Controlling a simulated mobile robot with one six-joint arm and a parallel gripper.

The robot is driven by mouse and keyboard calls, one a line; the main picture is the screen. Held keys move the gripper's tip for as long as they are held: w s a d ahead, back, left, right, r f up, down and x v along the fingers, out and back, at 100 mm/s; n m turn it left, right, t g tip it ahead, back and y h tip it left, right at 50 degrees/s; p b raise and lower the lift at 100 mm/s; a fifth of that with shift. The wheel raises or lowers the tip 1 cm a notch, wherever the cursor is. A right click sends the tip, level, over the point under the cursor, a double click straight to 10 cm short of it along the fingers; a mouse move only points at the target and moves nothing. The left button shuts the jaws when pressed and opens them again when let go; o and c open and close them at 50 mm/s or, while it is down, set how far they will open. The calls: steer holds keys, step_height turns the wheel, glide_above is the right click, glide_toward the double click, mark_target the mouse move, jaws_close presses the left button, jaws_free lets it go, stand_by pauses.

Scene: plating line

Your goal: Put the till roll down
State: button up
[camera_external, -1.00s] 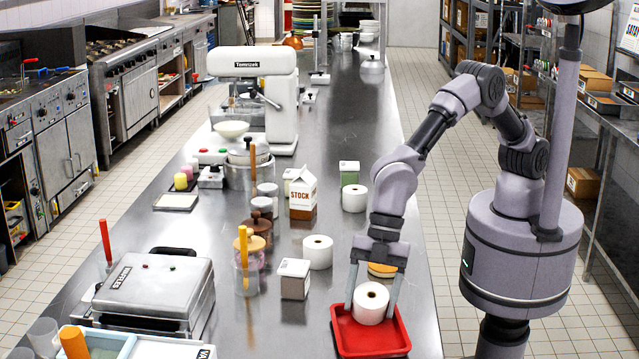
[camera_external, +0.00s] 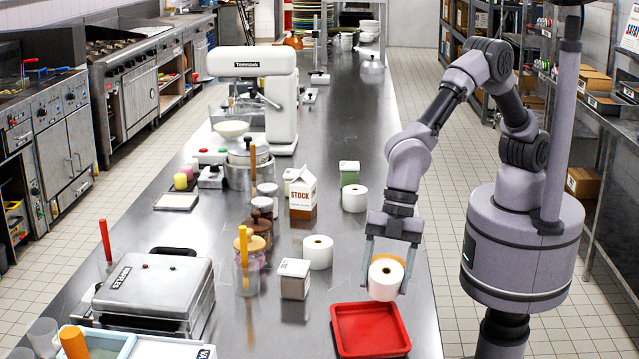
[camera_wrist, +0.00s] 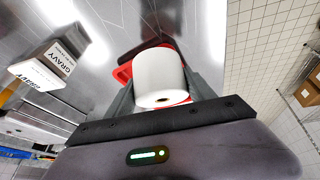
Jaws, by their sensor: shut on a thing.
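A white till roll (camera_external: 385,279) is held between the two fingers of my gripper (camera_external: 387,276), which is shut on it. The roll is tilted and hangs in the air above the counter, behind the red tray in the external view. The red tray (camera_external: 370,330) lies on the steel counter and looks empty. In the wrist view the till roll (camera_wrist: 160,78) fills the space between the fingers, and part of the red tray (camera_wrist: 122,73) shows beyond it. An orange-yellow thing behind the roll is mostly hidden.
Another white roll (camera_external: 318,252) and a small white-and-grey carton (camera_external: 294,279) stand left of my gripper. A white roll (camera_external: 354,198) and a stock carton (camera_external: 303,194) stand farther back. The counter (camera_external: 275,335) left of the tray is clear.

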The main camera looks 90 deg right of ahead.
steer(key=s+d, duration=0.8)
steer(key=shift+d+r, duration=0.15)
steer(key=shift+r, duration=0.15)
steer(key=y+b, duration=0.1)
steer(key=a+f+y+b, duration=0.1)
steer(key=b, duration=0.1)
steer(key=shift+s+a+f+g, duration=0.15)
steer(key=shift+s+a+g, duration=0.1)
steer(key=shift+g, duration=0.15)
steer(key=shift+w+a+r+y+b, duration=0.15)
steer(key=shift+w+a+y+b, duration=0.1)
steer(key=shift+a+y+b, duration=0.2)
steer(key=shift+w+a+r+y+b, duration=0.1)
steer(key=shift+w+a+y+b, duration=0.1)
steer(key=shift+a+y+b, duration=0.25)
steer(key=p, duration=0.4)
glide_toward(366, 343)
steer(key=a, duration=0.3)
steer(key=f, duration=0.2)
steer(key=f+b, duration=0.1)
steer(key=shift+w+a+f, duration=0.2)
steer(key=shift+f, duration=0.2)
steer(key=shift+r, duration=0.1)
steer(key=shift+b, duration=0.4)
steer(key=o, duration=1.4)
steer(key=shift+c, duration=0.2)
